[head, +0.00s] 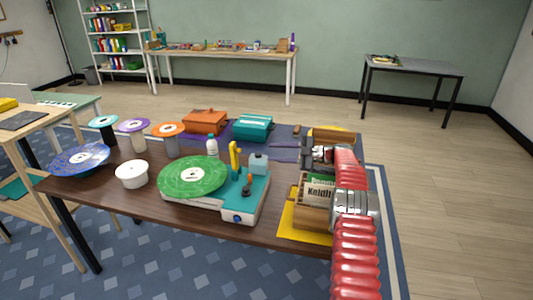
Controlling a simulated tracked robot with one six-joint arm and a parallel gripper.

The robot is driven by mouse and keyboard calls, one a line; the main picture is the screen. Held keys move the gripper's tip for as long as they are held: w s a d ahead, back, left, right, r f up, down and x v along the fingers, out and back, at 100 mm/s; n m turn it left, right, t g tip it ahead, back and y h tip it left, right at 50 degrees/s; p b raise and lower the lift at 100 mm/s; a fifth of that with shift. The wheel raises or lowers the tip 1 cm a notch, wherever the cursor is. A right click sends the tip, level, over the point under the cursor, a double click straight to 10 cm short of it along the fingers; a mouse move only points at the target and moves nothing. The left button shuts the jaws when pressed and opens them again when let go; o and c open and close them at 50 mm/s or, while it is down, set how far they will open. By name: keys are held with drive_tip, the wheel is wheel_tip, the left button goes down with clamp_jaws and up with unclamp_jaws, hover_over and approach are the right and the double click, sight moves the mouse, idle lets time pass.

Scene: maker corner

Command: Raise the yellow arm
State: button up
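The yellow arm (234,157) is a small curved piece that shows near the back of the record player (258,200), behind the green record (192,175). It looks roughly upright, but its lower end is hard to make out.
A grey-blue block (258,163) and a small orange and dark piece (247,184) are close to the yellow arm. A white bottle (212,145) stands behind the record. A wooden box of cards (312,206) sits on a yellow mat (298,232) below my gripper.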

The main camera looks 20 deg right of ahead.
drive_tip(key=shift+s+d, duration=0.25)
drive_tip(key=shift+d, duration=0.05)
drive_tip(key=shift+c, duration=0.3)
